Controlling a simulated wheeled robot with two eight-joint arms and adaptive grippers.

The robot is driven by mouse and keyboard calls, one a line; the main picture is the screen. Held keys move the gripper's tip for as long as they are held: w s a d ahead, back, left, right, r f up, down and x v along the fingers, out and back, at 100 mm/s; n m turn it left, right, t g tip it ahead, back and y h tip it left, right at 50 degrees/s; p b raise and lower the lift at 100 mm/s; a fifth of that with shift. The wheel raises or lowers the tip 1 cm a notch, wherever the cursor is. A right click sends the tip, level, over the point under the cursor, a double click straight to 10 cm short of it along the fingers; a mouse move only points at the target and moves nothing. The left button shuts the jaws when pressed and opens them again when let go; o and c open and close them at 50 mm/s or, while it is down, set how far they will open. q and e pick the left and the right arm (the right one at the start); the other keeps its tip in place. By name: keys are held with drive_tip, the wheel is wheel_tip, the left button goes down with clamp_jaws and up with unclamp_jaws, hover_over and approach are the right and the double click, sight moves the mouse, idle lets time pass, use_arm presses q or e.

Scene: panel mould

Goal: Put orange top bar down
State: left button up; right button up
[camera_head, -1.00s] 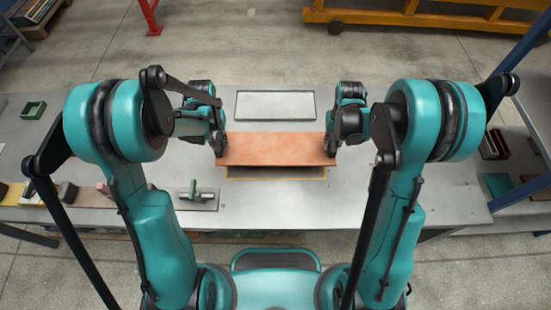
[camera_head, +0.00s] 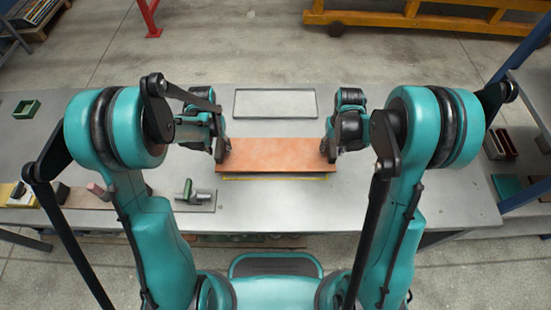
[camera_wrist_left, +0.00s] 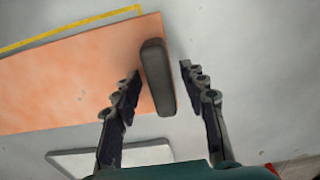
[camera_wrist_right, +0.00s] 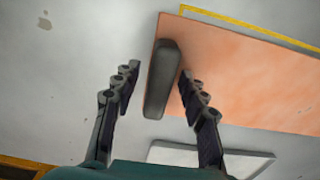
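The orange top bar (camera_head: 272,155) is a flat orange panel lying on the grey table, just behind a thin yellow outline (camera_head: 275,179). It also shows in the left wrist view (camera_wrist_left: 65,80) and the right wrist view (camera_wrist_right: 240,75). A dark handle stands at each end, one in the left wrist view (camera_wrist_left: 157,78) and one in the right wrist view (camera_wrist_right: 162,78). My left gripper (camera_head: 222,150) is open at the left end, its fingers apart on either side of the handle. My right gripper (camera_head: 328,150) is open likewise at the right end.
A pale grey plate (camera_head: 275,103) lies behind the bar. A trowel-like tool (camera_head: 195,195) and small blocks lie along the front left edge of the table (camera_head: 400,215). A green box (camera_head: 26,109) is far left. The table in front of the bar is clear.

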use_arm(q)
drive_tip(key=shift+r, duration=0.15)
use_arm(e)
drive_tip(key=shift+r, duration=0.1)
use_arm(q)
wheel_tip(320, 180, up, 12)
use_arm(e)
wheel_tip(320, 180, up, 12)
idle(0.6)
idle(0.4)
